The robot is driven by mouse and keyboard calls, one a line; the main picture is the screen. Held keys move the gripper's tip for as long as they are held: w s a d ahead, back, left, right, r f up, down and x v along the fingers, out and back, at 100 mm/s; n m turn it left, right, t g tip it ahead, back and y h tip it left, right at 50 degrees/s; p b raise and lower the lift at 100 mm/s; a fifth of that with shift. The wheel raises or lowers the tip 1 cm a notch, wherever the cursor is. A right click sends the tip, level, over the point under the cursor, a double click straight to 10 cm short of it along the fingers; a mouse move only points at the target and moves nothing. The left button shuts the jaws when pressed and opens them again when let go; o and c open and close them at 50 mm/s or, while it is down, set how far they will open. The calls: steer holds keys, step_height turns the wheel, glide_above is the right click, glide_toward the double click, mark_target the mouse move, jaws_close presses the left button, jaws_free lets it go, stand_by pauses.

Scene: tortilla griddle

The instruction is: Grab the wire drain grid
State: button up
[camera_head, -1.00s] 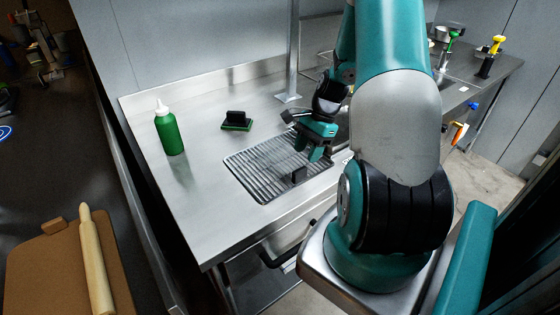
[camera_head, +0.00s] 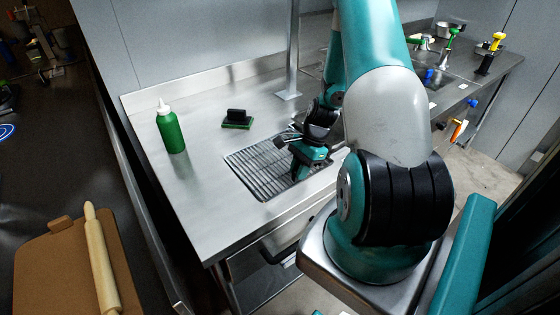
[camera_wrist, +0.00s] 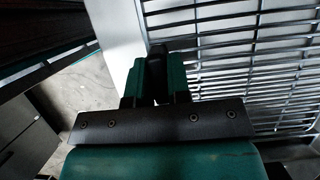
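The wire drain grid (camera_head: 262,172) lies flat over the opening in the steel counter, left of my gripper. Its bars also fill the right side of the wrist view (camera_wrist: 245,60). My gripper (camera_head: 298,174) is down at the grid's right front part, where its black upright handle stands. In the wrist view the two green fingers (camera_wrist: 157,75) are on either side of a dark upright piece, which looks like the handle (camera_wrist: 157,52). Whether they press on it cannot be told. The handle is hidden in the head view.
A green squeeze bottle (camera_head: 170,130) and a black and green scrubber (camera_head: 237,119) stand on the counter (camera_head: 200,205) left of and behind the grid. A metal post (camera_head: 292,60) rises behind my gripper. A rolling pin (camera_head: 102,260) lies on a board at the left.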

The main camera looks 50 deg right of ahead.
jaws_close()
steer(key=shift+r, duration=0.1)
